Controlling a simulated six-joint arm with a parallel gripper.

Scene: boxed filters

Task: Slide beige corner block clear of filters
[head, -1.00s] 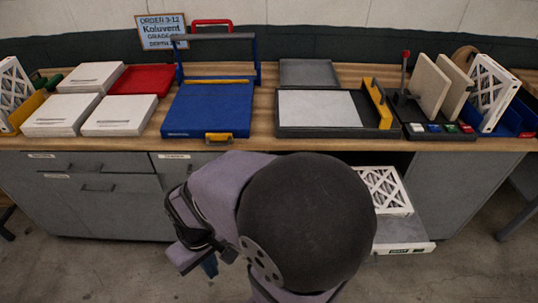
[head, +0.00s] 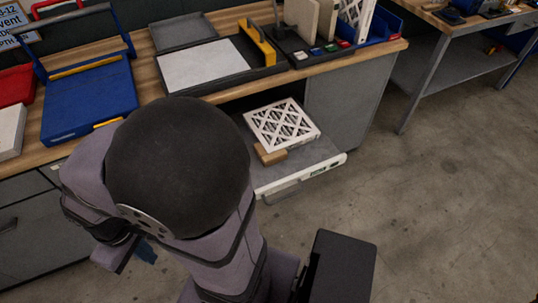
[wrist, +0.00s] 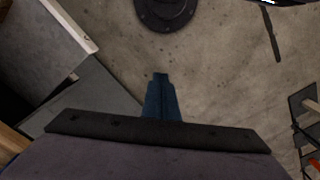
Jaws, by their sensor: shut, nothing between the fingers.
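A beige corner block (head: 268,155) lies on the pulled-out grey drawer (head: 318,160), at the near left corner of the filters. The filters (head: 282,124) show a white frame with a lattice top and sit flat on the drawer. The block appears to touch or nearly touch their edge; I cannot tell which. My gripper (head: 146,253) is low in front of the cabinet, to the left of the drawer and apart from it. In the wrist view, its blue fingers (wrist: 160,78) are shut together and empty, above bare floor.
The wooden bench (head: 150,88) above the drawer carries a blue case (head: 90,100), a grey tray with a white sheet (head: 200,72) and a blue bin (head: 385,35). A second table (head: 440,25) stands at the back right. The floor right of the drawer is clear.

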